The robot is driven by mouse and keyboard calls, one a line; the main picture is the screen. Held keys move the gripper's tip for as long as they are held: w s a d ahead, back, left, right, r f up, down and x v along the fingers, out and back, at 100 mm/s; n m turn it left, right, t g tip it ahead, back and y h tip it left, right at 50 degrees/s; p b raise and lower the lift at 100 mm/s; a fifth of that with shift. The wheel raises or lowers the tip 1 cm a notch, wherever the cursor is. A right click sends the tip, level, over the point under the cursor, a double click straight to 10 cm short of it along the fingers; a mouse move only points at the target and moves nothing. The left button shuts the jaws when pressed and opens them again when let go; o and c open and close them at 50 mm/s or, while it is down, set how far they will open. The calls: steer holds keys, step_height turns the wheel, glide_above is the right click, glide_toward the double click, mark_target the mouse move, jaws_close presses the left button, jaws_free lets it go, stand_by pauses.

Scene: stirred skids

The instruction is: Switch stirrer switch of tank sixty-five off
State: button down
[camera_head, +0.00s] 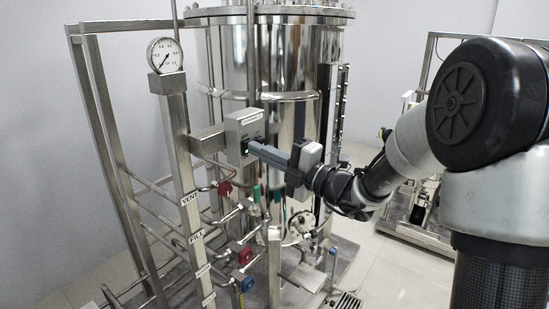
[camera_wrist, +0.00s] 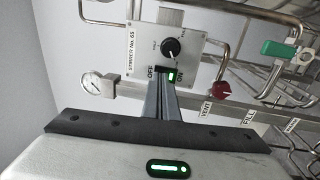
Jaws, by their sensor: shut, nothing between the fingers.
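The stirrer box is a grey panel (camera_head: 238,125) on a bracket in front of the steel tank (camera_head: 283,60). In the wrist view its face (camera_wrist: 148,42), turned sideways, reads "STIRRER No. 65" and carries a black knob (camera_wrist: 171,46). The stirrer switch (camera_wrist: 172,77) sits between the OFF and ON labels and shows a lit green part on the ON side. My gripper (camera_head: 254,148) is shut and empty, its fingertips (camera_wrist: 162,84) right at the switch. They partly cover the switch area, and I cannot tell whether they touch it.
A post with a pressure gauge (camera_head: 165,55) stands left of the box. Below are pipes, a red valve handle (camera_head: 224,188) and a blue one (camera_head: 247,284). A green handle (camera_wrist: 280,48) shows in the wrist view. Another skid stands behind my arm at the right.

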steer(key=shift+w+a, duration=0.2)
